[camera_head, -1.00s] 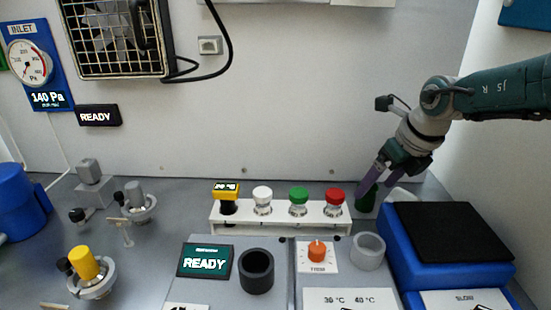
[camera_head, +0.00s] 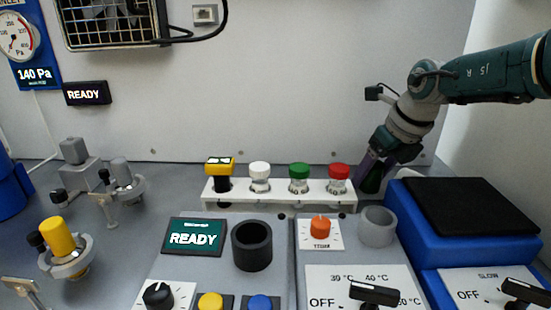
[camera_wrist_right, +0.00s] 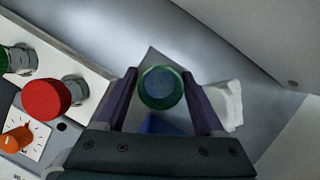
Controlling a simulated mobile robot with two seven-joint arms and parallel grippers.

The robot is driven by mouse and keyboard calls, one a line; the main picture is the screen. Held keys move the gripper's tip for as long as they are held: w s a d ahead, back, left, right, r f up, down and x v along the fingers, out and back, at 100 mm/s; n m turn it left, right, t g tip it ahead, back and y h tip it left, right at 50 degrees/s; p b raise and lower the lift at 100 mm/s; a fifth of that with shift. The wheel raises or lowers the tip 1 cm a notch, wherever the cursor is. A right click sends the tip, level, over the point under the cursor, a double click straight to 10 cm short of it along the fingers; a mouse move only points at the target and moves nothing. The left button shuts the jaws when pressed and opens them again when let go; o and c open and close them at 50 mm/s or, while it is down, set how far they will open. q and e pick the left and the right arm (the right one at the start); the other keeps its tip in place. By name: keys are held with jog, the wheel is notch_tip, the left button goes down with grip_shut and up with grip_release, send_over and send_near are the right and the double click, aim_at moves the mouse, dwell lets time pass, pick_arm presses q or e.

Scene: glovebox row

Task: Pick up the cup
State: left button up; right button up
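The cup (camera_head: 370,182) is dark green and stands on the deck at the back right, between the row of coloured knobs and the blue unit. My right gripper (camera_head: 374,170) reaches down over it from the right and hides part of it. In the right wrist view the cup (camera_wrist_right: 161,89) is seen from above as a round green rim with a bluish inside. It sits between the two purple fingertips of my right gripper (camera_wrist_right: 161,80), which are open, with only a narrow gap at each side. My left gripper is not in view.
A white rack (camera_head: 280,194) with yellow, white, green and red knobs stands left of the cup. A blue unit with a black top (camera_head: 470,207) is close on its right. A pale crumpled thing (camera_wrist_right: 226,105) lies beside the right finger. A grey ring holder (camera_head: 378,227) stands in front.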

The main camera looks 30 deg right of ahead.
grip_shut()
dwell(0.3)
